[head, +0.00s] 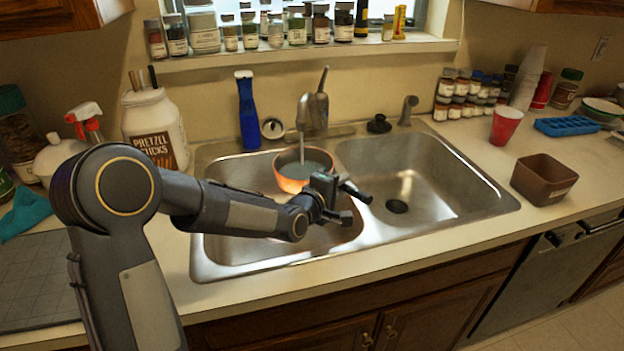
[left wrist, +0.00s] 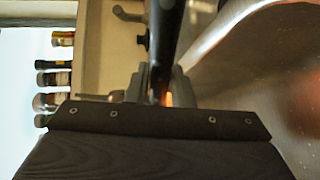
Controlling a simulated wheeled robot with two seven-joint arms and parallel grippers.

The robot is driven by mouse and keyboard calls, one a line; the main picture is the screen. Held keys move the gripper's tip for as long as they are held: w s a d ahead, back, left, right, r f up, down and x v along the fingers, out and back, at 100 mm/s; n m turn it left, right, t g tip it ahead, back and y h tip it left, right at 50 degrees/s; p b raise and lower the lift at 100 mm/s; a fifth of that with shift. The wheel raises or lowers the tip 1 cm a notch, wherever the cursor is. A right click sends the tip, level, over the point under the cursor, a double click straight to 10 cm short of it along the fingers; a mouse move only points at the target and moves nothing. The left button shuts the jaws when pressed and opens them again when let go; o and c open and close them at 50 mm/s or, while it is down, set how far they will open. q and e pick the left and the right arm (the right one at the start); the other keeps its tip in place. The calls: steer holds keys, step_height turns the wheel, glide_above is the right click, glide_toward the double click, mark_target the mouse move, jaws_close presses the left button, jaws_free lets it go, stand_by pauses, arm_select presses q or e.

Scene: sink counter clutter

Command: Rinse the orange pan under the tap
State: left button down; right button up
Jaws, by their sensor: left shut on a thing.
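The orange pan (head: 292,184) is in the left basin of the sink, under the tap (head: 312,112). A thin stream from the spout reaches into the pan, whose inside looks grey. My left gripper (head: 328,190) is at the pan's right front side, shut on its dark handle (head: 354,191). In the left wrist view the handle (left wrist: 167,45) stands between the fingers, and a bit of orange shows beside it. The dark wrist housing hides most of the pan there. My right gripper is not in view.
The right basin (head: 410,180) is empty. A blue bottle (head: 248,110) and a pretzel jar (head: 155,128) stand behind and left of the sink. A red cup (head: 505,126) and brown container (head: 543,179) stand on the right counter. Several jars line the windowsill.

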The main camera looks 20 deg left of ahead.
arm_select(q)
steer(key=shift+s+a+r, duration=0.1)
steer(key=shift+s+a, duration=0.05)
steer(key=shift+a, duration=0.2)
steer(key=s+d+b, duration=0.3)
steer(key=s, duration=0.7)
steer(key=shift+d, duration=0.2)
stand_by(0.6)
steer(key=shift+s+d+r+p, duration=0.15)
steer(key=shift+s+r+p, duration=0.45)
steer(key=shift+r, duration=0.25)
steer(key=shift+s+d+r+p, duration=0.15)
steer(key=shift+s+r+p, duration=0.25)
steer(key=shift+r+p, duration=0.35)
steer(key=shift+s+d+r+p, duration=0.15)
steer(key=shift+s+r+p, duration=0.4)
steer(key=shift+r, duration=0.35)
steer(key=shift+w, duration=0.15)
